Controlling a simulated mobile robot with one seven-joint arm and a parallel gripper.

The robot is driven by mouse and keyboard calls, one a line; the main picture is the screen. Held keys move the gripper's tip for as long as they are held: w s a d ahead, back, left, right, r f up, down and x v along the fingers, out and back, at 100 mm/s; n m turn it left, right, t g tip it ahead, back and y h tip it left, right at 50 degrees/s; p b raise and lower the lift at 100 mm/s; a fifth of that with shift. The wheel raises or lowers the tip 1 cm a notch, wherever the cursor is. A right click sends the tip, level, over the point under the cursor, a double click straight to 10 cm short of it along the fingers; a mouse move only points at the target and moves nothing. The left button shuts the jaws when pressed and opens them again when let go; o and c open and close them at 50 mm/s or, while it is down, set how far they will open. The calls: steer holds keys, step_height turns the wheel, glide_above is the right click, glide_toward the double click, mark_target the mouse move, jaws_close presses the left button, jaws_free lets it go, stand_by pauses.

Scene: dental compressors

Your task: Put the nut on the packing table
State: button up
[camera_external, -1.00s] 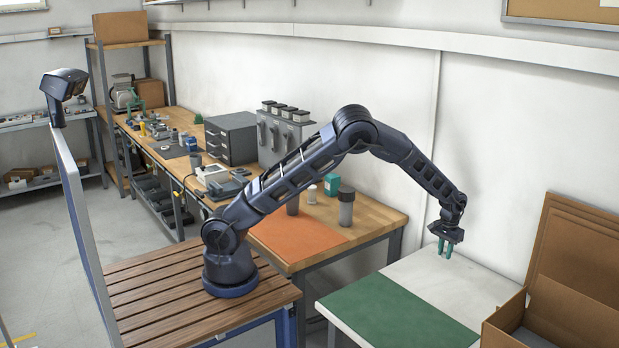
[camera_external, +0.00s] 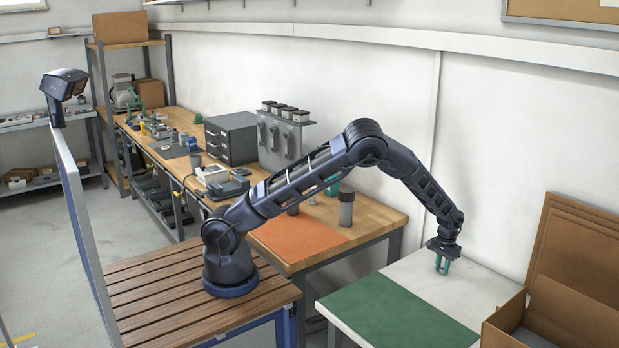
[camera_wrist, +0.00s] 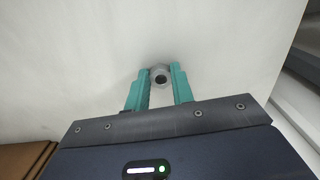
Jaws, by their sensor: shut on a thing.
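The nut (camera_wrist: 160,76) is a small grey ring with a dark hole, seen in the wrist view between the tips of my gripper's teal fingers. My gripper (camera_external: 442,270) is shut on it and points down at the white packing table (camera_external: 420,268). The gripper also shows in the wrist view (camera_wrist: 158,80). In the external view the nut is too small to make out. The fingertips are low, at or just above the bare white top behind the green mat; I cannot tell whether the nut touches it.
A green mat (camera_external: 395,315) covers the front of the packing table. An open cardboard box (camera_external: 560,310) stands at its right end, with flat cardboard (camera_external: 580,235) against the wall. A wooden workbench (camera_external: 375,222) with an orange mat (camera_external: 298,238) is to the left. White tabletop around the gripper is clear.

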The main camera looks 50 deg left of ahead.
mark_target(441, 269)
steer(key=o, duration=1)
steer(key=shift+f, duration=0.1)
step_height(441, 269, up, 12)
steer(key=s+a+r+h, duration=0.1)
steer(key=s+a+r, duration=0.4)
steer(key=a+r, duration=0.3)
steer(key=s+a+r+t, duration=0.1)
steer(key=s+a+r, duration=0.4)
steer(key=a+r, duration=0.35)
steer(key=s+a+r+h, duration=0.1)
steer(key=s+a+r, duration=0.4)
steer(key=a+r, duration=0.35)
steer(key=s+a+t, duration=0.1)
steer(key=s+a, duration=0.3)
steer(key=s, duration=0.5)
steer(key=s+a+r+t+y, duration=0.1)
steer(key=s+a, duration=0.4)
steer(key=s, duration=0.5)
steer(key=s+a+r+t+y, duration=0.1)
steer(key=s+a, duration=0.4)
steer(key=s, duration=0.5)
steer(key=shift+s+t, duration=0.2)
steer(key=shift+t, duration=0.1)
steer(key=shift+r, duration=0.1)
